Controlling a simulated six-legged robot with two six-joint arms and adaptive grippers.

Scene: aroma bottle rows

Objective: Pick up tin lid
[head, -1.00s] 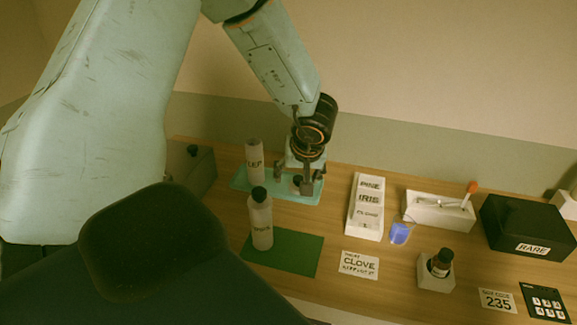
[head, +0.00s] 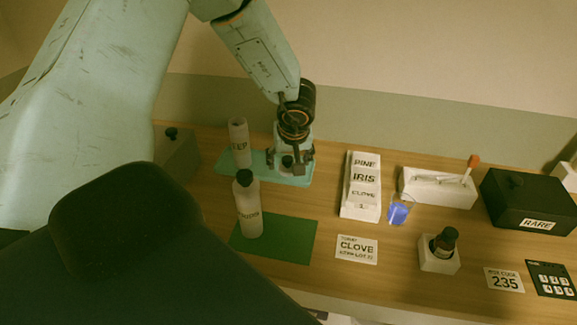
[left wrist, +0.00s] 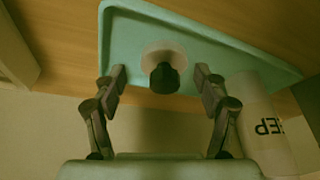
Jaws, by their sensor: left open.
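A small pale round piece with a black knob (head: 287,162) sits on the teal tray (head: 226,165). It also shows in the left wrist view (left wrist: 164,72); I cannot tell whether it is the tin lid or a capped bottle. My left gripper (head: 291,158) is open above the tray, reaching down around this piece. In the left wrist view its fingers (left wrist: 162,90) stand apart on both sides of the black knob, not touching it. A grey box (head: 178,158) with a black knob stands at the left, partly hidden by my arm. My right gripper is not in view.
A black-capped bottle (head: 248,208) stands on a green mat (head: 290,243). Right are a labelled white rack (head: 361,186), blue beaker (head: 399,210), white tray (head: 437,190) and black RARE box (head: 528,203).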

